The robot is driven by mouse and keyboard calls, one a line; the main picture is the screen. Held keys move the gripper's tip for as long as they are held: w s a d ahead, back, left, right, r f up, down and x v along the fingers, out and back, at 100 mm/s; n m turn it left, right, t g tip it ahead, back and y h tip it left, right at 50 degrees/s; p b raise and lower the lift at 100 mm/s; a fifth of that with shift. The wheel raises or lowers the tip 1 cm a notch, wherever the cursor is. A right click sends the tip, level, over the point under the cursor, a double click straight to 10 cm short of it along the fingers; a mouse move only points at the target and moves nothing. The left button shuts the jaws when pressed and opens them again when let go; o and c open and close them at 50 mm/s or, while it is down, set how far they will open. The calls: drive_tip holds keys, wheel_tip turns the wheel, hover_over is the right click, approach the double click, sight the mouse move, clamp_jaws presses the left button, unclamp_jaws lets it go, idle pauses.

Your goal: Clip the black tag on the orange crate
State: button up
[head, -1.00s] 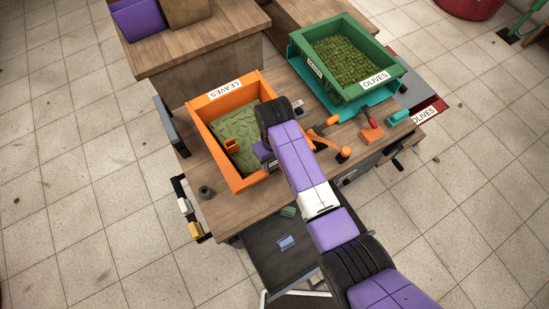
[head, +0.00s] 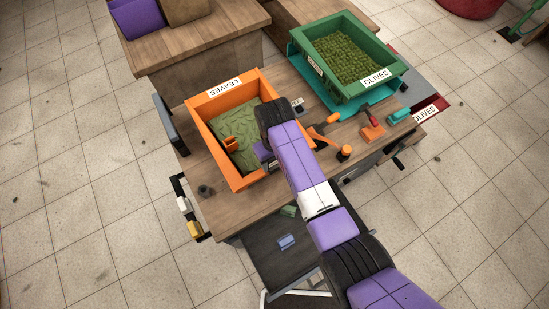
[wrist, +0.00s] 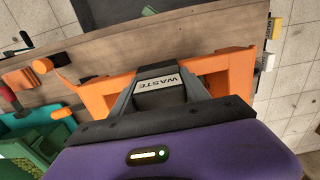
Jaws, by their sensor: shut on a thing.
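The orange crate (head: 254,181) stands on the wooden bench in the head view, with a LEAVES label on its far wall and green leaves inside. The black tag (wrist: 160,98) carries a white plate reading WASTE. My gripper (wrist: 160,76) is shut on the tag, with a grey finger at each side of it. In the wrist view the tag is in front of the crate's orange wall (wrist: 237,74). I cannot tell whether it touches the wall or sits on its rim. In the head view my arm hides the tag and most of the gripper.
Orange-handled tools (head: 343,151), an orange block (head: 372,134) and a teal block (head: 399,116) lie right of my arm. A small dark cylinder (head: 205,191) is near the bench's left edge.

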drive_tip(key=shift+f, duration=0.35)
drive_tip(key=o, duration=1.4)
drive_tip(key=shift+r+b, duration=0.3)
drive_tip(key=shift+r, duration=3.65)
